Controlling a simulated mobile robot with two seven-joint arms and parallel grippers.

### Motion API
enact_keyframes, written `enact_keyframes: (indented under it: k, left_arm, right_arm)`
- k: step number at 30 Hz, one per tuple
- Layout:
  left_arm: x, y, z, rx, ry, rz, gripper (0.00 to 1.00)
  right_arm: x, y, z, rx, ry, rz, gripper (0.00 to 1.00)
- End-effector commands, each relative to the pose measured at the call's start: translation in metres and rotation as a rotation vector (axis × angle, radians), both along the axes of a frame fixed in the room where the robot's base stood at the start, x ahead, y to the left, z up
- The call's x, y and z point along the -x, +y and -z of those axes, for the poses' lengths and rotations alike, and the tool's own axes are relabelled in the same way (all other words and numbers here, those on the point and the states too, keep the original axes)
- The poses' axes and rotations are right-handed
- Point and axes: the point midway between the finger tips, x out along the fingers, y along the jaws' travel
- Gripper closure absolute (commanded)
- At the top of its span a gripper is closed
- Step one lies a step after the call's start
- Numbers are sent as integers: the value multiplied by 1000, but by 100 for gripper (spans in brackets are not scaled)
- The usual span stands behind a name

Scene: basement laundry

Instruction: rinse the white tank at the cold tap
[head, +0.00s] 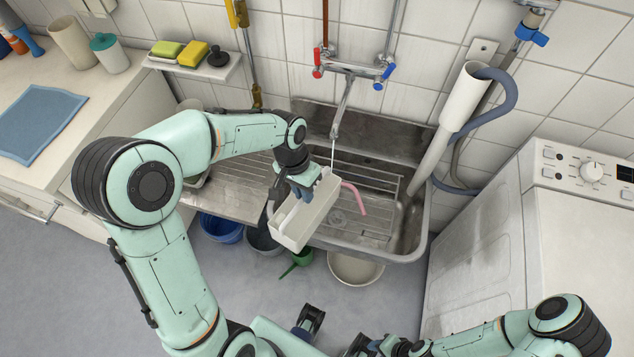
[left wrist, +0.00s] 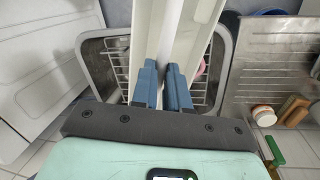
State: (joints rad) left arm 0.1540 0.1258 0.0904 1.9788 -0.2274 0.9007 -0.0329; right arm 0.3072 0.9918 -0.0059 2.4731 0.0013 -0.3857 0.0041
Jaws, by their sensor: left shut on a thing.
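The white tank (head: 305,215) is a long open box, held tilted over the front edge of the steel sink (head: 408,215). My left gripper (head: 303,190) is shut on the tank's central white bar, which shows between the blue fingers in the left wrist view (left wrist: 170,45). The wall tap (head: 338,125) has a red handle (head: 318,64) and a blue handle (head: 387,73). A thin stream of water (head: 333,153) falls from its spout to the tank's far end. My right gripper (head: 358,346) is at the bottom edge, mostly cut off; its jaw state is unclear.
A pink hose (head: 357,198) curves beside the tank. A grey drain hose in a white pipe (head: 452,117) enters the sink's right side. A washing machine (head: 570,240) stands right. Blue (head: 221,228) and cream (head: 355,268) basins and a green scoop (head: 298,262) are below.

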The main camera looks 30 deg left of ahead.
Motion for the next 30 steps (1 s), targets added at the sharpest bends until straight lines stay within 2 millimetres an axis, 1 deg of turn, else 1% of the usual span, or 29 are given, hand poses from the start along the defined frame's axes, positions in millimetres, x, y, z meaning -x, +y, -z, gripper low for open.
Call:
enact_keyframes:
  k: [4, 18, 21, 30]
  left_arm:
    - [5, -1, -6, -1, -3, 0, 100]
    - [41, -6, -36, -1, -3, 0, 100]
    - [47, -7, -39, 0, -2, -1, 100]
    - [49, -7, -40, 0, -1, 0, 100]
  right_arm:
    - [-1, 0, -2, 0, -1, 0, 60]
    - [-5, 0, -12, 0, -6, 0, 60]
    - [-6, 0, -14, 0, -7, 0, 60]
    - [-6, 0, -14, 0, -7, 0, 60]
